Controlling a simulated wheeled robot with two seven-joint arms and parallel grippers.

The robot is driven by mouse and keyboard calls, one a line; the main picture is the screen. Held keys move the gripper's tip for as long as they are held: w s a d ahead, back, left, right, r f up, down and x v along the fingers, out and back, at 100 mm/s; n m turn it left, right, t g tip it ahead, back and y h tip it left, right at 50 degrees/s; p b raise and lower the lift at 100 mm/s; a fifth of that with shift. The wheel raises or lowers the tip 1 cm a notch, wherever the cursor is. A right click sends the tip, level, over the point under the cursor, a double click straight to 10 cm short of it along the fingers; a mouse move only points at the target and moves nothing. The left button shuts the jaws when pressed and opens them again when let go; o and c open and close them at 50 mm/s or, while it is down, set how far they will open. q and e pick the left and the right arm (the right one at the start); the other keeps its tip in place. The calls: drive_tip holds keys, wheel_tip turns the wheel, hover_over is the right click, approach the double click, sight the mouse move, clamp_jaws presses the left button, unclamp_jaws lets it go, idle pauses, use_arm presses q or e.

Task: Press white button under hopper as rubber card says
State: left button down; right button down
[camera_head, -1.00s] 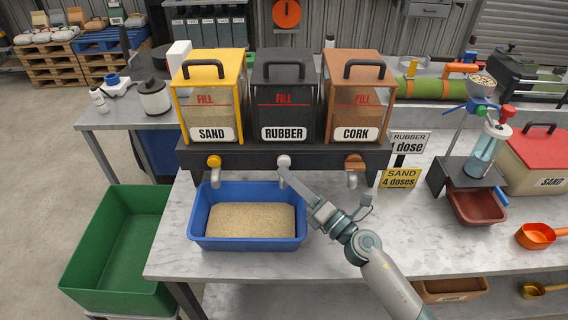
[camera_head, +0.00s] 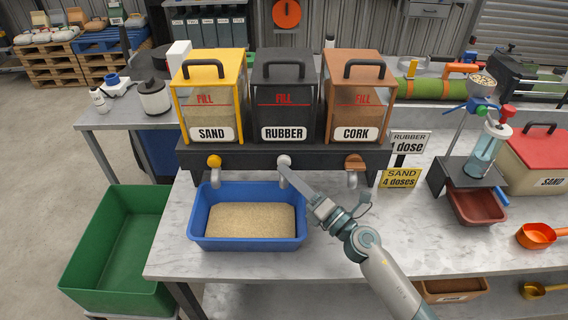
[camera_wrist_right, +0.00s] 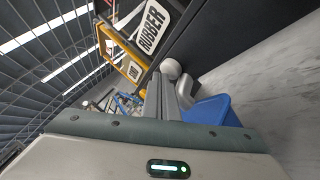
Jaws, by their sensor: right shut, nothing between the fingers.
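The white button (camera_head: 284,160) sits on the dark front rail under the black RUBBER hopper (camera_head: 283,95). My right gripper (camera_head: 286,170) is shut and empty, with its tips at the button or just in front of it. In the right wrist view, the shut fingers (camera_wrist_right: 158,98) point at the white button (camera_wrist_right: 171,68); I cannot tell whether they touch. The white rubber card (camera_head: 408,143) reads "RUBBER 1 dose". A yellow card (camera_head: 400,179) below it reads "SAND 4 doses". The blue tray (camera_head: 248,244) under the spouts holds sand. My left gripper is not in view.
The yellow SAND hopper (camera_head: 210,95) with a yellow button (camera_head: 214,161) stands left of the rubber one. The CORK hopper (camera_head: 357,95) with a brown button (camera_head: 355,161) stands right. A green crate (camera_head: 120,290) is at the lower left. A dispenser stand (camera_head: 470,172) is at the right.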

drive_tip(key=shift+w, duration=0.45)
idle(0.4)
drive_tip(key=shift+s, duration=0.1)
idle(0.5)
drive_tip(key=shift+s, duration=0.9)
drive_tip(key=shift+s, duration=0.1)
drive_tip(key=s+p, duration=0.1)
drive_tip(key=s, duration=0.3)
drive_tip(key=shift+s, duration=0.4)
idle(0.5)
